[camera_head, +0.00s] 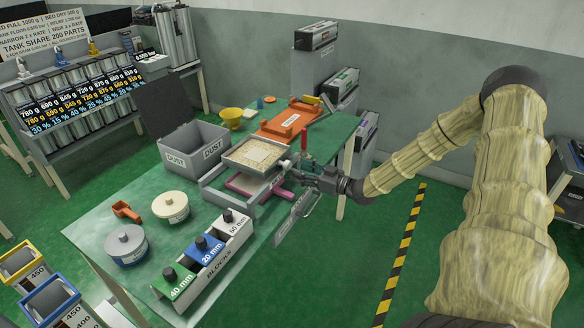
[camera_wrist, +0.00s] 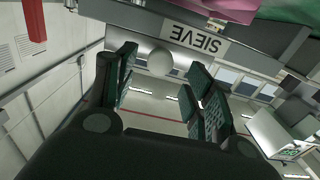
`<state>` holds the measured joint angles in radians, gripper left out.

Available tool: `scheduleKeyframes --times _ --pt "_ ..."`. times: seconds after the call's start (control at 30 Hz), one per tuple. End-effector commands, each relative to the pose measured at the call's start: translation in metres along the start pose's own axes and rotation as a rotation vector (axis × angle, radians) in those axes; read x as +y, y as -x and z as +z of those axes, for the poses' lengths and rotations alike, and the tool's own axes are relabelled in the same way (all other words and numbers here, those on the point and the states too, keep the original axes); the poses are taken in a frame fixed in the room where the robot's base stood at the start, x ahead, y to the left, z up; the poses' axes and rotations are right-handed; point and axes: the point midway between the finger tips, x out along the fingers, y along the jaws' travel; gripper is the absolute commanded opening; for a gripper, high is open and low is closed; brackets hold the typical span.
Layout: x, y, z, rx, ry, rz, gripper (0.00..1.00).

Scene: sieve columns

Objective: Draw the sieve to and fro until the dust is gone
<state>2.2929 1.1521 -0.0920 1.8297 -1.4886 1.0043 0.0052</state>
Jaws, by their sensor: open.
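The sieve (camera_head: 257,154) is a square grey frame with pale grainy material in it, seated on a grey stand (camera_head: 215,199) on the green table. A pink-red tray or part (camera_head: 246,187) shows beneath it. My gripper (camera_head: 301,176) is at the right side of the sieve, at the table's edge. In the wrist view my gripper (camera_wrist: 163,90) has its fingers spread apart, with a round pale knob (camera_wrist: 160,62) between or just beyond them. I cannot tell whether the fingers touch it. A plate labelled SIEVE (camera_wrist: 196,40) is behind.
A grey bin marked DUST (camera_head: 195,152) stands left of the sieve with its lid up. An orange tray (camera_head: 289,122) and a yellow funnel (camera_head: 231,117) are behind. The blocks rack (camera_head: 210,262) and round pots (camera_head: 170,207) are in front. A red upright handle (camera_head: 304,142) is near my gripper.

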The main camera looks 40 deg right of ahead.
Motion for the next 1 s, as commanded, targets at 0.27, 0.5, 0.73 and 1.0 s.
scheduleKeyframes --times 0.27,0.5,0.73,1.0 --pt "0.003 -0.025 0.002 0.001 -0.002 0.000 0.52" --pt "0.003 -0.040 0.003 0.001 -0.004 0.000 0.52" --pt "0.003 -0.044 0.002 0.002 -0.003 0.000 0.52" --pt "0.004 -0.043 0.002 0.002 -0.004 0.000 0.36"
